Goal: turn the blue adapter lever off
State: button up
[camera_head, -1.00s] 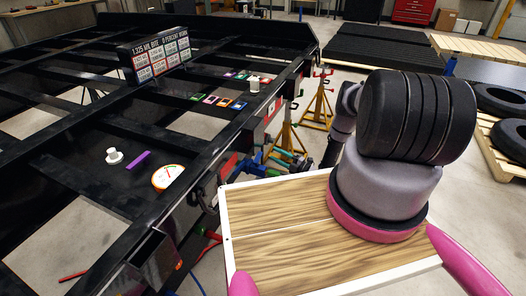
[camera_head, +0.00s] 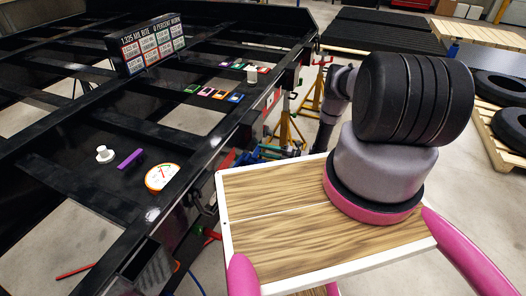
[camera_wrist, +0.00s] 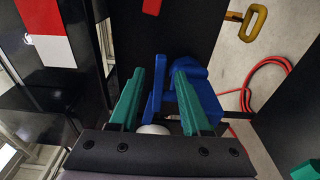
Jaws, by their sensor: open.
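In the wrist view, a blue adapter (camera_wrist: 198,92) sits ahead of my gripper, with its upright blue lever (camera_wrist: 154,100) to its left. My gripper (camera_wrist: 169,70) is open, with its two green fingers apart. The lever appears between the fingers, nearer the left one. The right finger overlaps part of the adapter body. I cannot tell whether either finger touches the blue parts. In the head view, small blue and green parts show low beside the trailer frame (camera_head: 190,190); my arm hides much of that area.
A yellow handle (camera_wrist: 247,24) and a red hose (camera_wrist: 262,85) lie to the right in the wrist view. A dial gauge (camera_head: 162,177), a purple block (camera_head: 130,159) and a sign (camera_head: 148,45) are on the frame. A yellow stand (camera_head: 287,128) is beside it.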

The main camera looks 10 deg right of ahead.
jog(key=shift+w+a, duration=0.2)
jog(key=shift+a, duration=0.25)
grip_shut()
jog(key=shift+s+d+m+t+h, duration=0.1)
jog(key=shift+s+m+t+h, duration=0.15)
jog(key=shift+m+t+h, duration=0.55)
grip_release()
jog(key=v, duration=1.1)
jog(key=shift+f, duration=0.25)
